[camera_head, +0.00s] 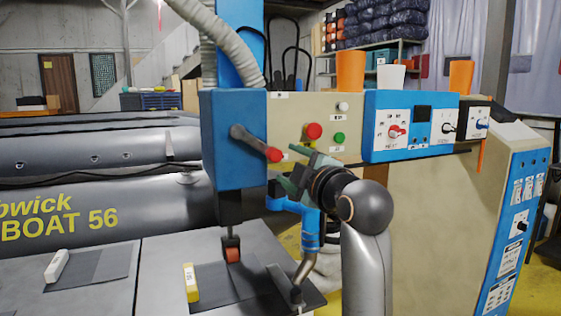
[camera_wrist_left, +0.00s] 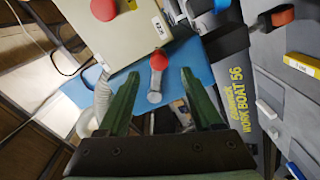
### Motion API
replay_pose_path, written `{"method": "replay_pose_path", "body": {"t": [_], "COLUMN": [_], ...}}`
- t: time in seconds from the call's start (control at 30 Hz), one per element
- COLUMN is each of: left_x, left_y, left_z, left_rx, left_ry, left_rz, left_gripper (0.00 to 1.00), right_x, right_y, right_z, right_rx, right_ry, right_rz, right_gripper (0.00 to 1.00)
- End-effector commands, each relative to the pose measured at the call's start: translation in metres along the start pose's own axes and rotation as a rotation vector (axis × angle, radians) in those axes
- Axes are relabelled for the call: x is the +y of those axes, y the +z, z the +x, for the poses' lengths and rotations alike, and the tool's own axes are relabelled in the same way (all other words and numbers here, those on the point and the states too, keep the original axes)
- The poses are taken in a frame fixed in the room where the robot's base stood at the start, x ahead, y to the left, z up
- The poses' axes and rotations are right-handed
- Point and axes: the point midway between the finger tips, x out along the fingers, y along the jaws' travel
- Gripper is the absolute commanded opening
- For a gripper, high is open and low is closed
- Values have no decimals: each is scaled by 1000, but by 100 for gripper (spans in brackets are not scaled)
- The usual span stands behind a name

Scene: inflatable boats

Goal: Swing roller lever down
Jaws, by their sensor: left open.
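The roller lever (camera_head: 252,142) is a grey arm with a red knob on the side of the blue machine head (camera_head: 222,165). It slopes down to the right from its pivot, with the knob at its lower end. It also shows in the left wrist view (camera_wrist_left: 155,90), between my two green fingers. My left gripper (camera_head: 286,170) is open close to the red knob; the wrist view shows its fingertips (camera_wrist_left: 157,78) apart on either side of the lever. The orange roller (camera_head: 232,254) hangs below the head, over a dark patch. My right gripper is not in view.
Red and green buttons (camera_head: 326,135) sit on the beige panel just right of the lever. The blue control box (camera_head: 410,125) stands further right. A yellow block (camera_head: 191,283) and a white block (camera_head: 57,266) lie on the grey material. The grey boat (camera_head: 90,190) fills the left.

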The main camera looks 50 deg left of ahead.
Motion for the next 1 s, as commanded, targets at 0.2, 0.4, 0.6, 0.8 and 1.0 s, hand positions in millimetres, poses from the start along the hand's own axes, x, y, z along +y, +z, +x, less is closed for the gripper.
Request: {"method": "replay_pose_path", "body": {"t": [0.2,0.4,0.6,0.8,1.0], "left_x": [0,0,0,0,0], "left_y": [1,0,0,0,0], "left_z": [-34,-42,-42,-42,-42], "left_rx": [-3,0,0,1,1], "left_ry": [0,0,0,0,0], "left_rz": [0,1,1,1,1], "left_gripper": [67,67,67,67,67], "right_x": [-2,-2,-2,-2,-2], "right_y": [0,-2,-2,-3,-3], "right_z": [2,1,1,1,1], "right_rx": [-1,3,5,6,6], "right_ry": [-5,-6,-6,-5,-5], "right_rz": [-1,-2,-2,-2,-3], "right_gripper": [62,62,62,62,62]}}
